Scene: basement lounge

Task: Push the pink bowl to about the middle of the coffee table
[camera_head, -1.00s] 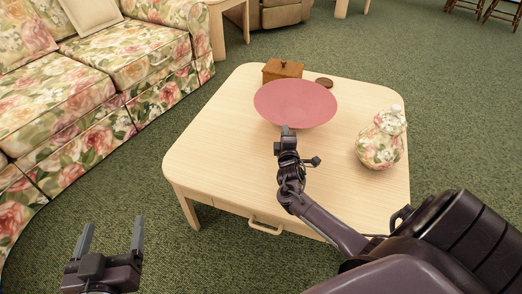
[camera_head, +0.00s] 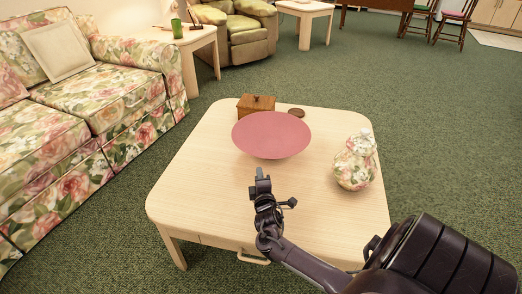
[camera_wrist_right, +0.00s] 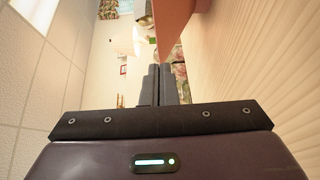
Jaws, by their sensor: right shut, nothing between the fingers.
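The pink bowl (camera_head: 271,136) stands upright on the light wood coffee table (camera_head: 195,185), a little behind the middle of its top, in the head view. In the right wrist view the pink bowl (camera_wrist_right: 174,22) shows as a pink surface beyond the fingertips. My right gripper (camera_head: 261,176) is shut and empty. It is over the table on the near side of the bowl, with a small gap to the bowl's near rim in the head view. The right gripper (camera_wrist_right: 158,72) also shows in the wrist view, fingers together. My left gripper is out of view.
A wooden box (camera_head: 256,104) and a small dark round item (camera_head: 296,113) sit behind the bowl. A floral lidded jar (camera_head: 355,165) stands right of it. The table's left part is clear. A floral sofa (camera_head: 75,130) is at the left.

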